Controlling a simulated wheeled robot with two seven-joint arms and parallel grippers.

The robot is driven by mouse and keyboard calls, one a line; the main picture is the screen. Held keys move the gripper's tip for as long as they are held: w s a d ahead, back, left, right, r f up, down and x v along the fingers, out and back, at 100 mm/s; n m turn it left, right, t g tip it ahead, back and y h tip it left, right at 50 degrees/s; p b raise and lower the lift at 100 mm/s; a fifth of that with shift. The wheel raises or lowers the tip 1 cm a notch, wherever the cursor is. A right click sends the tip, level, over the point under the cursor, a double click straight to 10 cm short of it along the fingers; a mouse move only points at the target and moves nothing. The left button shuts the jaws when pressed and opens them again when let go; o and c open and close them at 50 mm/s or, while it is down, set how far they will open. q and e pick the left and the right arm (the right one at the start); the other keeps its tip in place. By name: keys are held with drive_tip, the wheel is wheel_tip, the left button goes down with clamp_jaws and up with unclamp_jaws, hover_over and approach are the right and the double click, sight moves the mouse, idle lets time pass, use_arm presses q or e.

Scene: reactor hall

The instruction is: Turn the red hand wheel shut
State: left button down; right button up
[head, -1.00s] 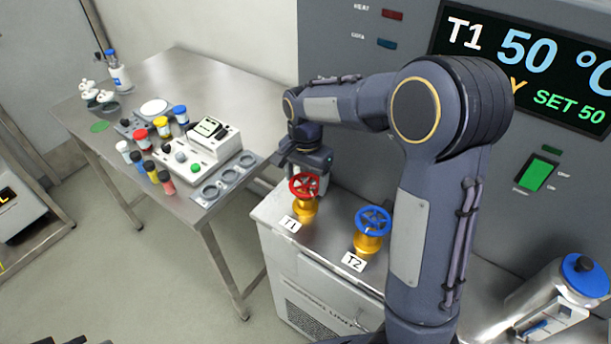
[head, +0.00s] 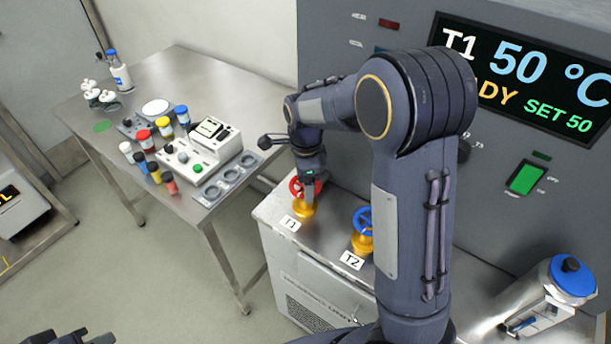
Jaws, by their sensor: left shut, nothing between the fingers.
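The red hand wheel (head: 296,188) sits on a yellow valve body (head: 304,208) behind the T1 label, on top of the grey cabinet. My left gripper (head: 309,191) is shut and empty, pointing down at the red wheel. It covers the wheel's middle and right part. Its fingertips overlap the wheel in the picture, and I cannot tell whether they touch the rim or spokes.
A blue hand wheel (head: 362,220) on a second yellow valve stands close by to the right, partly behind my arm. The wall panel's display (head: 530,75) reads T1 50 °C. A blue-lidded metal vessel (head: 560,290) stands at right. A steel table (head: 190,75) with vials is at left.

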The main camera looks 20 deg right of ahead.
drive_tip(key=shift+r+m, duration=0.1)
drive_tip(key=shift+m, duration=0.4)
drive_tip(key=o, duration=1)
wheel_tip(320, 180, up, 8)
drive_tip(key=shift+f, duration=0.15)
idle(0.3)
